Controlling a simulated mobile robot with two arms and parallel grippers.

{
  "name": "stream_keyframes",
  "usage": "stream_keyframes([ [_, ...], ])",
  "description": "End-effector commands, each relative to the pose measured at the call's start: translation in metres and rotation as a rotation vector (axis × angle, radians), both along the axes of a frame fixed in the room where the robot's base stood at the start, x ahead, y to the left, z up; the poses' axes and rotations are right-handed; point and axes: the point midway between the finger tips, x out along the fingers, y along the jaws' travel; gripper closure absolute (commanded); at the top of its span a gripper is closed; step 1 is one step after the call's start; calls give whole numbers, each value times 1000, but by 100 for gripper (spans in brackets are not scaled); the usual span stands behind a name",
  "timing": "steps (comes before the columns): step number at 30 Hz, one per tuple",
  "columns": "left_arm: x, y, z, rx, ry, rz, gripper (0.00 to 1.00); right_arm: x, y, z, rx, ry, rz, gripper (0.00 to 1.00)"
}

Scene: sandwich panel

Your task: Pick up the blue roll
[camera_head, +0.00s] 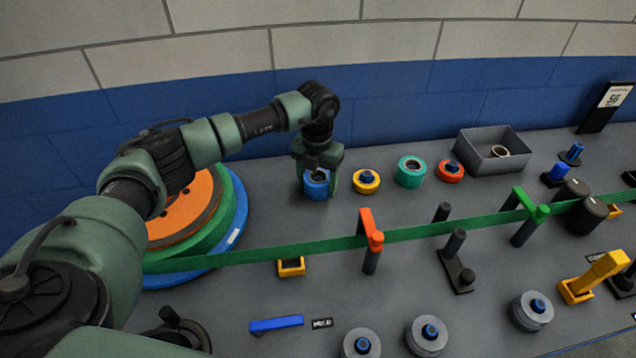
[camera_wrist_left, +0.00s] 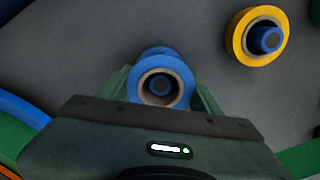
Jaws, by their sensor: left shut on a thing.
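The blue roll (camera_head: 316,188) stands at the back of the grey panel, left of the yellow roll. My left gripper (camera_head: 319,180) comes down over it from above, with a finger on each side. In the left wrist view the blue roll (camera_wrist_left: 160,86) sits between the two green fingers (camera_wrist_left: 160,95), and its hollow core faces the camera. The gripper is shut on the roll. I cannot tell whether the roll's underside touches the panel. My right gripper is not in view.
A yellow roll (camera_head: 366,181) stands close on the right, with a teal roll (camera_head: 411,172) and a red roll (camera_head: 450,171) beyond it. A grey bin (camera_head: 475,139) is at the back. A green band (camera_head: 440,229) crosses the panel in front. Large stacked discs (camera_head: 236,225) lie left.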

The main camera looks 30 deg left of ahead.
Motion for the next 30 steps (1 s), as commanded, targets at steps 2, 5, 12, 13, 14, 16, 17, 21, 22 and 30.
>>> stream_keyframes([
  [2, 0, 0, 1, 0, -1, 0, 81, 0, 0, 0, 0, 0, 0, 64],
  [5, 0, 0, 2, 0, -1, 0, 81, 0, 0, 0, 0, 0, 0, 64],
  [12, 1, 0, 20, -1, -3, 0, 81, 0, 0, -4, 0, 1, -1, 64],
  [13, 1, 0, 25, -1, -5, 0, 81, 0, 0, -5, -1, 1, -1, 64],
  [14, 1, 0, 30, 0, -5, -1, 81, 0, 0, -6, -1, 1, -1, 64],
  [16, 2, 0, 43, -2, -6, -1, 81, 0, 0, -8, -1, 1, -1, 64],
  [17, 2, 0, 50, -2, -6, -1, 81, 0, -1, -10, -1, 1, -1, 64],
  [21, 2, 0, 85, -2, -8, 0, 81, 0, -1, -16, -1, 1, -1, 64],
  [22, 1, 0, 93, -1, -7, 0, 81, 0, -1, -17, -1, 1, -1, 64],
  [30, 1, -1, 163, -1, -6, -1, 81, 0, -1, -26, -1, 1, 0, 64],
])
